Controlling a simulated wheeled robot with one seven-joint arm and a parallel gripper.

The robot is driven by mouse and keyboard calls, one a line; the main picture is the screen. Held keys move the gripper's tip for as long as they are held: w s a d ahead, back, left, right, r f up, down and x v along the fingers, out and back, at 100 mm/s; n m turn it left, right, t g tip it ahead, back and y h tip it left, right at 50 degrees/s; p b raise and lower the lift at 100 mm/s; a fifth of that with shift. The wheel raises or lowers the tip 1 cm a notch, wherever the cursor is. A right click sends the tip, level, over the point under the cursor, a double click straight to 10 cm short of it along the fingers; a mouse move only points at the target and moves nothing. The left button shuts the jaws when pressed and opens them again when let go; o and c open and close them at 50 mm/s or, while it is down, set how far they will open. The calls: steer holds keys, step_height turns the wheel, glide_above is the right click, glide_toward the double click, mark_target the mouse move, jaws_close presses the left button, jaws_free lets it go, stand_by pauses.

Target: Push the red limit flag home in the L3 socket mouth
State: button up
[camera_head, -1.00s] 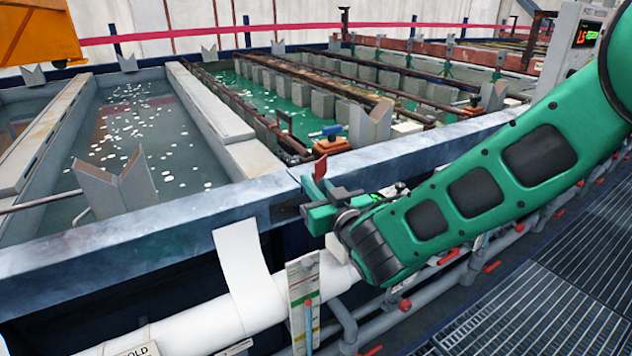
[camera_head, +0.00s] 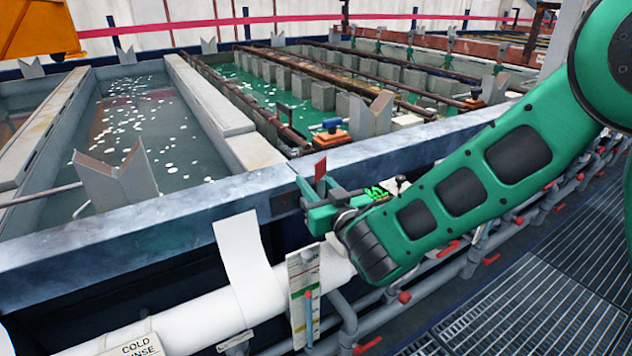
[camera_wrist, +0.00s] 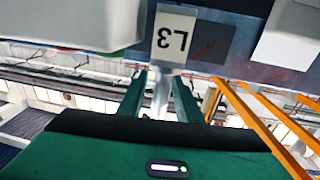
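The red limit flag (camera_head: 320,171) stands upright at the tank's front rim, right at the tip of my gripper (camera_head: 313,194). In the wrist view a white L3 label (camera_wrist: 172,35) shows upside down on the rim face, just beyond the fingers. My gripper's two green fingers (camera_wrist: 160,98) are apart there, with a narrow pale grey piece between them. I cannot tell whether the fingers grip that piece or it lies behind them. The flag's red face does not show clearly in the wrist view. The socket mouth and the flag's foot are hidden by my gripper in the head view.
The tank rim (camera_head: 130,232) runs behind my gripper. A white pipe (camera_head: 190,325) with a hanging white sheet (camera_head: 241,262) and a striped gauge plate (camera_head: 303,293) is below left. A V-shaped grey rest (camera_head: 118,188) stands on the rim. Floor grating (camera_head: 500,310) lies right.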

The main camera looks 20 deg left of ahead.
mark_target(323, 192)
stand_by(0.3)
steer(key=v, duration=0.6)
steer(key=shift+s+d, duration=0.2)
steer(key=shift+d, duration=0.05)
steer(key=shift+s+d+r, duration=0.1)
steer(key=shift+s+d, duration=0.25)
steer(key=shift+s, duration=0.15)
steer(key=shift+s+d+f, duration=0.25)
steer(key=shift+s+d, duration=0.05)
steer(key=shift+d, duration=0.2)
steer(key=shift+s+d+r, duration=0.25)
steer(key=shift+s+d, duration=0.2)
steer(key=shift+s, duration=0.15)
